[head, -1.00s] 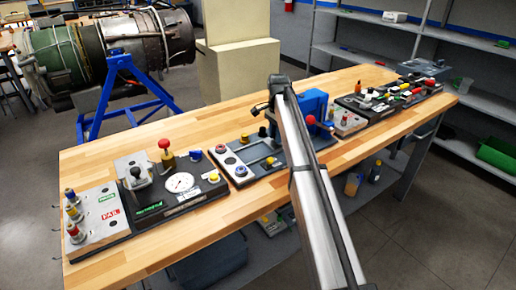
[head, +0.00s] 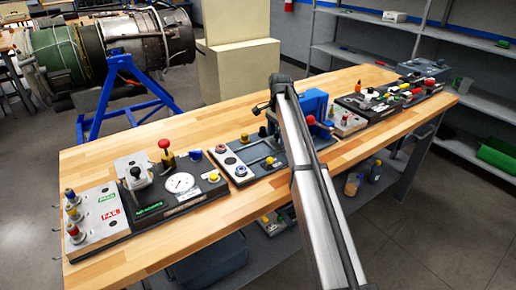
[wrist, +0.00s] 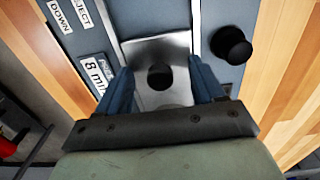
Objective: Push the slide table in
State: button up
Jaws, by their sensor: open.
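In the wrist view, a bright metal plate (wrist: 165,50) with a dark round spot lies between my gripper's fingers. It looks like the slide table, though I cannot be sure. My gripper (wrist: 160,82) is open, one blue-grey finger on each side of the plate. Nothing is visibly clamped, and I cannot tell whether the fingers touch the plate. In the head view, a blue block (head: 313,102) stands at the middle station, partly behind my arm. My arm hides the gripper and plate there.
A black round knob (wrist: 231,46) stands just right of the plate. In the head view, a red ball knob (head: 310,120) is by the blue block. A gauge panel (head: 180,183) lies left on the wooden bench (head: 230,125). Several small parts crowd the right end.

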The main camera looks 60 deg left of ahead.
jog(key=shift+r, duration=3.45)
